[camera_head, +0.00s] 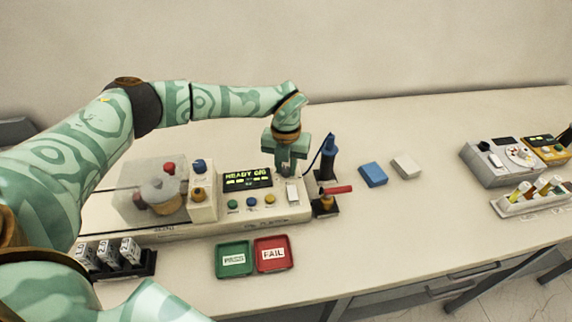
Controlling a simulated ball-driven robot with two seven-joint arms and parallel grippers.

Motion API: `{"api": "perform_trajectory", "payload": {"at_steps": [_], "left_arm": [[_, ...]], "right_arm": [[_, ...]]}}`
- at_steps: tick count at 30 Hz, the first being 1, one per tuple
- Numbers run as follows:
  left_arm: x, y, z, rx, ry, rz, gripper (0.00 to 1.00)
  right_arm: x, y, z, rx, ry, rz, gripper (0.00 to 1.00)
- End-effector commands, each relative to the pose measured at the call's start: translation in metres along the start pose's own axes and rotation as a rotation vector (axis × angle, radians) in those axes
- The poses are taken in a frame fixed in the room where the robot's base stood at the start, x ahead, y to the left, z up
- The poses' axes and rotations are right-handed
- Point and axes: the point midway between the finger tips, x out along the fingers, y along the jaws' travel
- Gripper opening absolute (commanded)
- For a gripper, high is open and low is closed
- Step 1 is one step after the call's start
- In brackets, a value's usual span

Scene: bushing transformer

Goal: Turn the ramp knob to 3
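The tester (262,216) stands on the bench, a beige box with a lit green display (247,178) reading READY and smaller text. Several coloured buttons sit in a row below the display, and a white switch (293,194) is at its right. I cannot make out the ramp knob; it may be hidden behind my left gripper. My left gripper (288,172) points down at the tester's right end, just right of the display and above the white switch. Its fingertips are small and partly hidden, so I cannot tell whether they touch or hold anything. My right gripper is out of view.
A clear cover (150,192) stands left of the display. A blue probe (328,155) and a red-handled tool (334,192) stand close right of my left gripper. Green (233,272) and red FAIL (271,267) trays lie in front.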

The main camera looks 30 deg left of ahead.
Motion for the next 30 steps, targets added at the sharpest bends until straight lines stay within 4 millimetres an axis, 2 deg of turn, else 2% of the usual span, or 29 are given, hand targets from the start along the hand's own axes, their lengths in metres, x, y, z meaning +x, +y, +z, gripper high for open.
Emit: {"api": "perform_trajectory", "payload": {"at_steps": [1, 2, 3, 11, 14, 17, 24, 30], "left_arm": [[-0.001, 0.000, 0.001, 0.000, -0.004, -0.001, 0.34], [-0.001, 0.000, 0.001, 0.000, -0.004, -0.001, 0.42], [-0.001, 0.000, 0.001, 0.000, -0.003, -0.001, 0.45], [-0.002, 0.000, 0.001, 0.000, -0.002, 0.000, 0.45], [-0.009, 0.000, 0.001, 0.000, -0.003, -0.001, 0.45], [-0.027, 0.000, 0.001, 0.000, -0.005, -0.001, 0.45], [-0.092, 0.000, 0.001, 0.000, -0.007, -0.002, 0.45], [-0.138, 0.000, 0.001, 0.000, -0.006, -0.001, 0.45]], "right_arm": [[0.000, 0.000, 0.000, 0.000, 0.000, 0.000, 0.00], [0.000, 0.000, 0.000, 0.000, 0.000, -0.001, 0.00], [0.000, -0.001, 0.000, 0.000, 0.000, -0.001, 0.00], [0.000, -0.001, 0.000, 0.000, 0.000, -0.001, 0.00], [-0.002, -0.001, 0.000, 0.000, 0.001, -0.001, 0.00], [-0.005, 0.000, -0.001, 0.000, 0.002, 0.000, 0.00], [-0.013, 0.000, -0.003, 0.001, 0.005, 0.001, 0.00], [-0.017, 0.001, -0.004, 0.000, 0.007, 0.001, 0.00]]}}
